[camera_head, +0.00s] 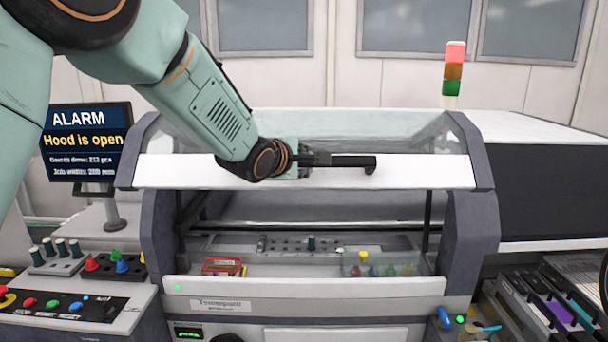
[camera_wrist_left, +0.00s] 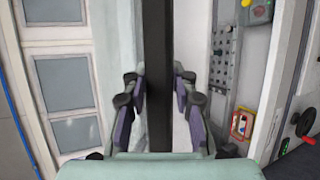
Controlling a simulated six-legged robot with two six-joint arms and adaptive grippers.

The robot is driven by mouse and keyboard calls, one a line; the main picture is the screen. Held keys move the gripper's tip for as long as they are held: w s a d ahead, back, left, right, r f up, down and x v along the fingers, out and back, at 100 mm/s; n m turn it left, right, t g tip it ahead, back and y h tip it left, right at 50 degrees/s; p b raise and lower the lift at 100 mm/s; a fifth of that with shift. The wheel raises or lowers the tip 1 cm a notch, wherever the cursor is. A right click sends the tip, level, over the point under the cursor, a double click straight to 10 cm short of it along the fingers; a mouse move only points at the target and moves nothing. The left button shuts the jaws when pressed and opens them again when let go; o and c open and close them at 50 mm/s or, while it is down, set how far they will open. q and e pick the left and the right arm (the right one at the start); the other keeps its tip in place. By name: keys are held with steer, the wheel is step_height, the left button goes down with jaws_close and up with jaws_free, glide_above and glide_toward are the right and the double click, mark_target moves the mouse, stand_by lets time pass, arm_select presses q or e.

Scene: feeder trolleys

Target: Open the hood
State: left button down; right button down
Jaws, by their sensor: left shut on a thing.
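The hood (camera_head: 420,172) of the machine has a white front panel, a clear upper window and dark grey side cheeks. It stands raised, with an open gap between its lower edge and the white front ledge of the machine. Its black bar handle (camera_head: 345,160) sits on the front panel. My left gripper (camera_head: 305,160) reaches in from the upper left and is shut on the handle. In the left wrist view the black handle (camera_wrist_left: 158,60) runs between the purple-grey finger pads of my left gripper (camera_wrist_left: 160,105). My right gripper is not in view.
Inside the machine lie a red box (camera_head: 222,266) and small coloured parts. A signal tower (camera_head: 454,70) stands behind. Feeder slots (camera_head: 550,300) are at right.

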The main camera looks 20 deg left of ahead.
arm_select(q)
step_height(320, 180, up, 6)
steer(key=w+p, duration=0.1)
steer(key=shift+w+a, duration=0.25)
steer(key=shift+w, duration=0.05)
steer(key=shift+r, duration=0.1)
steer(key=c, duration=1.5)
jaws_free()
steer(key=o, duration=0.4)
steer(key=shift+s+r, duration=0.2)
steer(key=shift+s, duration=0.25)
steer(key=shift+w, duration=0.15)
steer(key=v, duration=1.1)
steer(key=shift+s+r, duration=0.1)
steer(key=shift+s, duration=0.35)
